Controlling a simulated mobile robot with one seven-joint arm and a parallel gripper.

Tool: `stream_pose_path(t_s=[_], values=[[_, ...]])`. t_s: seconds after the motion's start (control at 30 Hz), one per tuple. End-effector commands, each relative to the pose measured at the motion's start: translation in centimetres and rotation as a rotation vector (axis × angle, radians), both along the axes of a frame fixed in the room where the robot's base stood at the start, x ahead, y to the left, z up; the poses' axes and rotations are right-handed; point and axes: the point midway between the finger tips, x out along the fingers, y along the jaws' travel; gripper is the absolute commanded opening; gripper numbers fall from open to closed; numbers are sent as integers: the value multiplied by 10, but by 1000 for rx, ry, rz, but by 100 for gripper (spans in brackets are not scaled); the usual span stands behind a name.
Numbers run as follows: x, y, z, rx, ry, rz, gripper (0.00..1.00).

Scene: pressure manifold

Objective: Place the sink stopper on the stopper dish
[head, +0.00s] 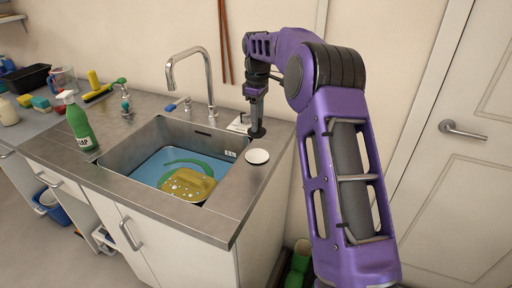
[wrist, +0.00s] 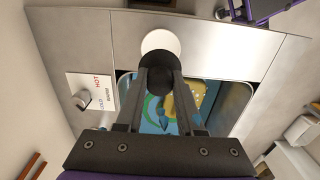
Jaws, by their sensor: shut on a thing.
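The sink stopper is a black round disc (head: 257,132) held under my gripper (head: 256,115), at the right rim of the sink. My gripper is shut on it. In the wrist view the dark stopper (wrist: 155,58) shows between the fingertips. The stopper dish is a small white round plate (head: 257,156) on the steel counter at the right of the sink, just nearer than the stopper in the head view. In the wrist view the stopper overlaps the dish's (wrist: 160,41) near edge. I cannot tell the stopper's height above the counter.
The sink (head: 180,165) holds blue water, a yellow spotted pan-like item (head: 188,185) and a green ring-shaped item. A faucet (head: 208,80) rises behind it. A HOT/COLD label plate (wrist: 92,92) is beside my gripper. A green soap bottle (head: 80,125) stands at left. Counter right of the dish is clear.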

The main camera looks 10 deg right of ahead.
Motion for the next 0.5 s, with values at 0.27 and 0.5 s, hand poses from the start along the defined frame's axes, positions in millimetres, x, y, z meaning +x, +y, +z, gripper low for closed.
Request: stream_pose_path(t_s=[0.27, 0.5], values=[[0, 0, -35, 1, 1, -1, 0], [-1, 0, -69, 0, 2, -2, 0]])
